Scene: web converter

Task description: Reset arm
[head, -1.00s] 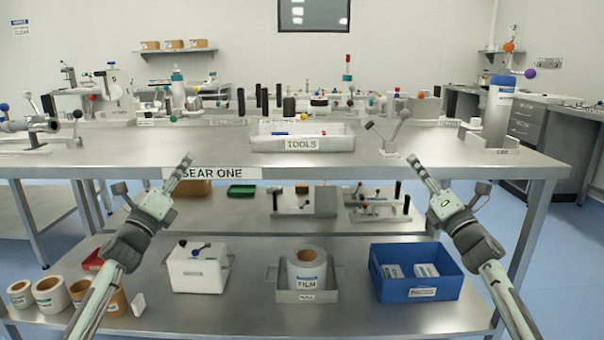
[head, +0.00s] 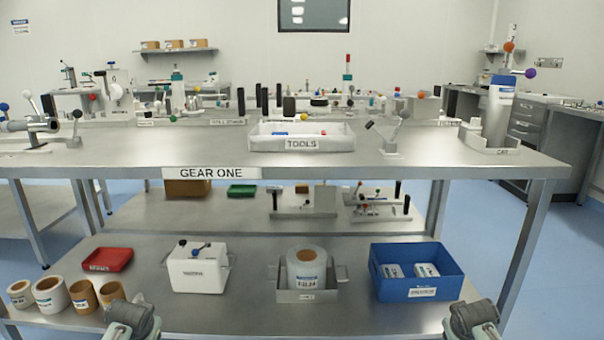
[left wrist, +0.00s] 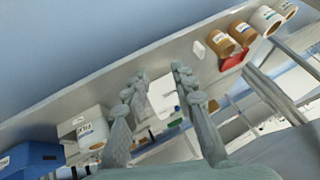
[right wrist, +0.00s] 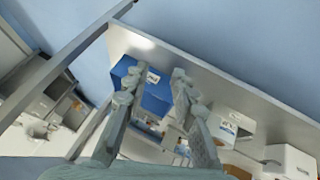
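My left arm shows only as a wrist part at the bottom of the head view, left of centre; its gripper is outside that view. In the left wrist view my left gripper (left wrist: 158,82) has its two fingers apart with nothing between them. Beyond them is the white box (left wrist: 162,98) on the lower shelf. My right arm shows only at the bottom right of the head view. In the right wrist view my right gripper (right wrist: 155,85) has its fingers apart and empty, with the blue bin (right wrist: 153,97) beyond them.
A steel bench (head: 350,165) spans the view, with a tools tray (head: 302,148) on top. On its lower shelf are a red tray (head: 108,260), several rolls (head: 50,294), the white box (head: 198,272), a film roll holder (head: 308,294) and the blue bin (head: 416,290).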

